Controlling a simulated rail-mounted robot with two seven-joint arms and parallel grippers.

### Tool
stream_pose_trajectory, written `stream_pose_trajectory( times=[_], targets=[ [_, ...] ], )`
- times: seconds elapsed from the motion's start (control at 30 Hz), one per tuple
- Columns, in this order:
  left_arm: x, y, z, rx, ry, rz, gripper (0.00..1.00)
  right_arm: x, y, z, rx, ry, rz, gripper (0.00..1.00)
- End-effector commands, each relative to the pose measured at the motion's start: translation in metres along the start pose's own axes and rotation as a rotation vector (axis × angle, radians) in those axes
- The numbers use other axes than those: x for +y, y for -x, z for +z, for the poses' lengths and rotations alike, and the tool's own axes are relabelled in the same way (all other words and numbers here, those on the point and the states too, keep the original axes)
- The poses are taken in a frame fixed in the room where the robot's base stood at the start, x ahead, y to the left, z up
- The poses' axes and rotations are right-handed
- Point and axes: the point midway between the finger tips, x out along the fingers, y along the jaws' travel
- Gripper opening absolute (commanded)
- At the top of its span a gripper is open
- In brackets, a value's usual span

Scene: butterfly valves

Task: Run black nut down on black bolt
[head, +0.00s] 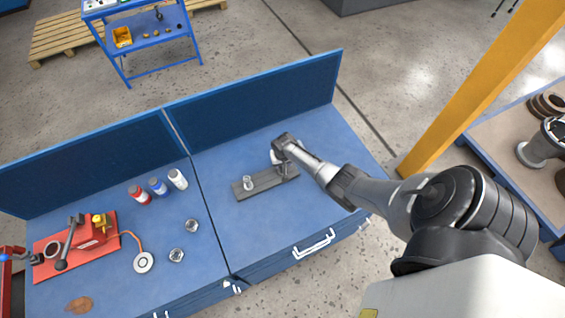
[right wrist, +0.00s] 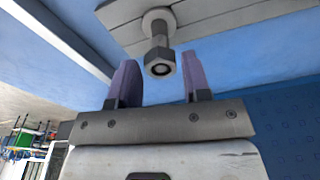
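A dark grey plate (head: 262,184) lies on the right blue workbench. A metal bolt with a nut (head: 248,182) stands upright near its left end. My right gripper (head: 280,152) is over the plate's right end and hides what is there. In the right wrist view my right gripper (right wrist: 158,62) is open. A grey bolt (right wrist: 159,38) with a nut (right wrist: 159,64) at its end is between the two purple fingers. There is a visible gap on each side of the nut. A round washer or collar sits where the bolt meets the plate (right wrist: 210,18).
The left bench carries a red plate with a valve fixture (head: 85,240), several small bottles (head: 158,187), a round gauge-like disc (head: 143,262) and two loose metal parts (head: 191,225). A blue back panel (head: 260,100) borders the bench. A yellow post (head: 480,95) stands to the right.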

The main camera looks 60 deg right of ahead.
Motion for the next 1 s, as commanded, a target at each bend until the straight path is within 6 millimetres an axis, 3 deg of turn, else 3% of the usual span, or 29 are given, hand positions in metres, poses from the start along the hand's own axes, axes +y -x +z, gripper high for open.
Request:
stream_pose_trajectory(
  times=[0.07,0.43,0.67,1.0],
  targets=[
    [0.0009,0.0000,-0.0002,0.000,0.003,0.002,0.43,0.0000,-0.0001,0.0001,0.000,-0.001,0.000,0.36],
    [0.0003,0.0000,-0.0001,0.000,0.001,0.001,0.43,0.0000,-0.0002,0.0003,-0.001,-0.002,0.001,0.01],
    [-0.0019,0.0000,0.0004,-0.001,-0.006,-0.005,0.43,-0.0011,-0.0006,0.0007,-0.002,-0.123,0.013,0.01],
    [-0.0028,-0.0001,0.0006,-0.001,-0.009,-0.007,0.43,-0.0022,-0.0001,-0.0014,-0.002,-0.656,0.078,0.01]
  ],
)
